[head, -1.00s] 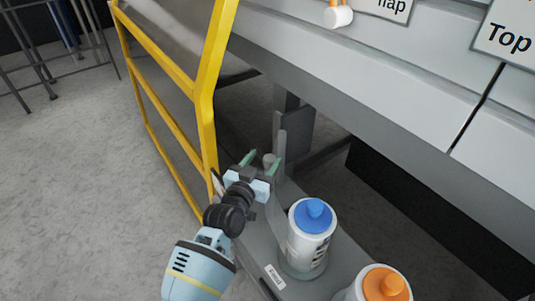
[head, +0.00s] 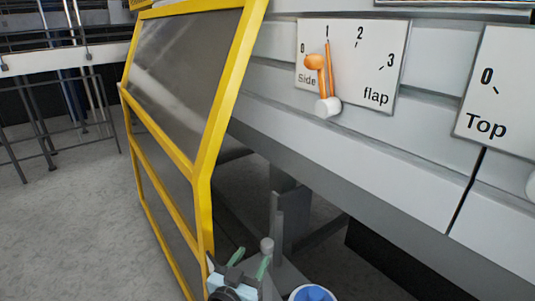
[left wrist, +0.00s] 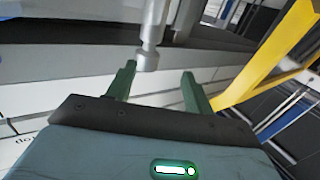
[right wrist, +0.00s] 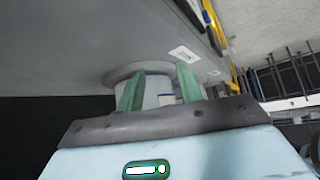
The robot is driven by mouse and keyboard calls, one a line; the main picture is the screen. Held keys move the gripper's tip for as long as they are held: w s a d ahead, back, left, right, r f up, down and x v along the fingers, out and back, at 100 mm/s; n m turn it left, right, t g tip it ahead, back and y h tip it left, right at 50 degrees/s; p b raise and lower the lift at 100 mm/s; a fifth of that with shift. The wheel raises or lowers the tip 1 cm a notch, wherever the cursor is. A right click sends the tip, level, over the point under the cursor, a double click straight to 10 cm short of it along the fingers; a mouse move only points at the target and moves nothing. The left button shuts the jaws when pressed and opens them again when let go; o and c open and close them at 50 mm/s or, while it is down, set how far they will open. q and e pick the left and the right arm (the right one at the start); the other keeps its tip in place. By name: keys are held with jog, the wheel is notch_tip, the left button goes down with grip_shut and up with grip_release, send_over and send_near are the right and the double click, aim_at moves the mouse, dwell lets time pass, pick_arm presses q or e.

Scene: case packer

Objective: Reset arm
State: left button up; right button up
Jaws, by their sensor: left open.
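My left gripper (head: 251,258) is open at the bottom of the head view. Its green fingers also show in the left wrist view (left wrist: 159,80). A grey post with a rounded end (head: 267,247) stands close by its fingers. In the left wrist view, a grey rod with a knob end (left wrist: 147,58) lies at the fingertips, nearer the left finger; I cannot tell whether they touch. My right gripper (right wrist: 159,78) is seen only in its wrist view, with a pale cylinder (right wrist: 158,92) between or beyond its fingers; I cannot tell whether it grips it.
A yellow-framed guard (head: 207,140) stands left of the post. A blue-capped bottle (head: 312,293) is cut off at the bottom edge. The Side flap dial (head: 375,60) has an orange pointer (head: 327,72) near 1. The Top dial (head: 500,90) is at right.

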pick_arm(q)
jog(key=s+a+f+g+y, duration=0.1)
jog(key=s+a+f, duration=0.4)
jog(key=s, duration=0.7)
jog(key=s+a+f+n+g+y, duration=0.1)
jog(key=s+a+f+g, duration=0.3)
jog(key=s+f, duration=0.5)
jog(key=s+a+f+n+g+y+p, duration=0.1)
jog(key=s+a+f, duration=0.4)
jog(key=s, duration=1)
notch_tip(320, 180, down, 3)
jog(key=shift+s+a+r+g+y, duration=0.1)
jog(key=shift+s+a+g+y, duration=0.3)
jog(key=shift+g+y, duration=0.45)
